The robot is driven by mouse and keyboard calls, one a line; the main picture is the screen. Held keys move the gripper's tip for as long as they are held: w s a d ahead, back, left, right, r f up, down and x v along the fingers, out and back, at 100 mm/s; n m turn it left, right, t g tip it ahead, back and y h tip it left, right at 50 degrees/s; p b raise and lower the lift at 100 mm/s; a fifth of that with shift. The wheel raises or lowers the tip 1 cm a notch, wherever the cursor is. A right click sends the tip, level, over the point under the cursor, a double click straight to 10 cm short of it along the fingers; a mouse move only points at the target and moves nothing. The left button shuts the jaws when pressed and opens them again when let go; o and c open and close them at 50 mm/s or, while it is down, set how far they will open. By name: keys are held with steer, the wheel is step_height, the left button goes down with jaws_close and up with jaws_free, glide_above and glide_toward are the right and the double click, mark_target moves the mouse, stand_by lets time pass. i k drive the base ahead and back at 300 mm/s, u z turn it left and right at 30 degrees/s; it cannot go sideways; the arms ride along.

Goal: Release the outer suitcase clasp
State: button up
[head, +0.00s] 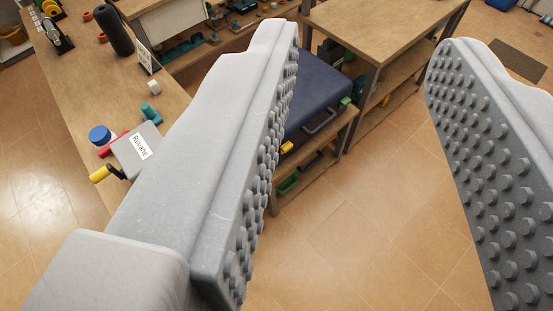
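A dark blue suitcase (318,98) lies flat on a wooden shelf unit in the middle of the head view. Its grey handle (321,121) faces the front. A yellow clasp (287,147) shows at the near left of the front, beside my gripper's left finger. A green clasp (345,102) shows at the right end of the front. The left finger hides the suitcase's left part. My gripper (355,105) is open wide, with nothing between its grey studded fingers. The suitcase appears beyond the fingers, apart from them.
A wooden bench (75,65) on the left carries a grey box labelled "Ruvahe" (137,150) with coloured knobs, and a dark cylinder (114,30). A wooden table (385,30) stands behind right. Green bins (289,183) sit below the suitcase. The tiled floor (370,230) in front is clear.

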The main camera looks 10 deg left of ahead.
mark_target(288, 145)
steer(key=u, duration=0.05)
steer(key=i, duration=0.55)
steer(key=u, duration=1.25)
steer(key=k, duration=0.95)
steer(key=z, duration=0.85)
steer(key=i, duration=0.8)
